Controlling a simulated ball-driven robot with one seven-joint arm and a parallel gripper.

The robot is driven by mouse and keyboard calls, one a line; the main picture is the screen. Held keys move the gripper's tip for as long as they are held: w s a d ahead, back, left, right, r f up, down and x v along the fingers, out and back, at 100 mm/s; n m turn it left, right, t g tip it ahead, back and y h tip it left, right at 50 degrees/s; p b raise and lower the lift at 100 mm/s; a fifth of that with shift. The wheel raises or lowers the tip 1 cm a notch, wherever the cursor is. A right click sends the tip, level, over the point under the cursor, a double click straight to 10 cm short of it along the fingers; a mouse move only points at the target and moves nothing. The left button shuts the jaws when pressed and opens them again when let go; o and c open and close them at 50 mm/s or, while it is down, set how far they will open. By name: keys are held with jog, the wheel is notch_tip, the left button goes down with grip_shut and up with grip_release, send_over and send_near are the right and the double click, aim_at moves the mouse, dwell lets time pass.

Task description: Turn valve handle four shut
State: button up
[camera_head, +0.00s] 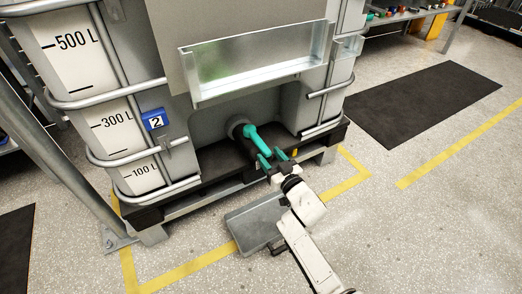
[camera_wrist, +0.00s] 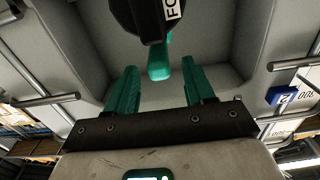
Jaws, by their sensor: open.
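A teal valve handle (camera_head: 254,137) sits on the dark round outlet at the foot of a grey tank (camera_head: 210,137). It points toward the lower right in the head view. The tank's blue sign (camera_head: 156,121) reads 2; I see no number four. My gripper (camera_head: 273,158), with teal fingers, is open at the handle's free end. In the wrist view the handle (camera_wrist: 160,62) shows between the spread fingers of my gripper (camera_wrist: 159,72), below a black cap (camera_wrist: 147,15) with a partly cut-off white label. I cannot tell whether either finger touches the handle.
A metal tray (camera_head: 255,65) juts out above the valve. The tank stands on a dark pallet (camera_head: 215,178) with a grey bin (camera_head: 258,220) on the floor in front. A metal post (camera_head: 65,140) stands at left. Open floor and a black mat (camera_head: 424,100) lie to the right.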

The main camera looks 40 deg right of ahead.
aim_at(262, 144)
jog(key=b+x, duration=0.2)
jog(key=x, duration=0.4)
jog(key=shift+s, duration=0.1)
grip_shut()
dwell(0.4)
